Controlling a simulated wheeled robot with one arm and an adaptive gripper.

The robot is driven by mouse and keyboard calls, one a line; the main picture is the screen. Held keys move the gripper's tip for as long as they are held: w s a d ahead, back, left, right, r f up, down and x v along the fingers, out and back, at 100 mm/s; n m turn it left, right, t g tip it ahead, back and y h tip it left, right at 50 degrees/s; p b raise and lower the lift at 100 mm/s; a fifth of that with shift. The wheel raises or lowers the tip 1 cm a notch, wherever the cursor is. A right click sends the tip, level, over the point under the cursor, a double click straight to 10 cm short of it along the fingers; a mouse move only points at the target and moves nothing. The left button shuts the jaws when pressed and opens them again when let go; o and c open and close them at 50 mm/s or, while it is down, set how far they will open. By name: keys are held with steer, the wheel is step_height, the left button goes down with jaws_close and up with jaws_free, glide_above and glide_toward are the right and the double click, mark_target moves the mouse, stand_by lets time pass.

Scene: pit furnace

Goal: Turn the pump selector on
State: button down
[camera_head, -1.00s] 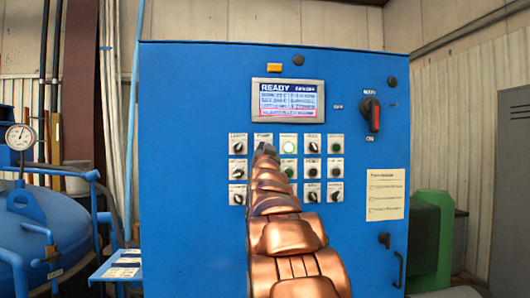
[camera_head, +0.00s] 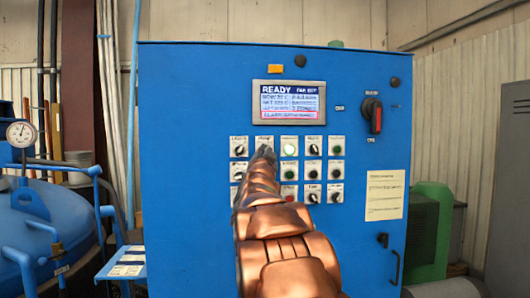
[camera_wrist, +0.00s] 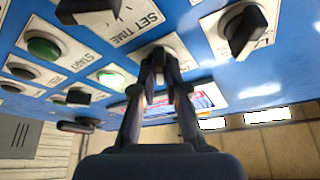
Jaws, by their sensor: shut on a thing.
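The blue control cabinet (camera_head: 200,90) faces me with rows of small knobs and buttons under its screen. The pump selector (camera_wrist: 158,50) appears to be the top-row knob second from the left. My gripper (camera_head: 266,153) covers most of it in the head view, with the label above only partly readable. In the wrist view my gripper (camera_wrist: 160,62) has both fingers closed on the black knob, against its pale plate. The knob's exact angle is hidden between the fingers.
A lit screen (camera_head: 289,101) reads READY above the knobs. A lit green button (camera_head: 289,149) and another black knob (camera_wrist: 243,28) flank the held one. A red-handled main switch (camera_head: 374,116) is at right. A blue vessel with a gauge (camera_head: 21,135) stands at left.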

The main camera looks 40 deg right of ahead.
steer(key=c, duration=1.2)
jaws_free()
steer(key=v, duration=1.2)
steer(key=shift+w, duration=0.1)
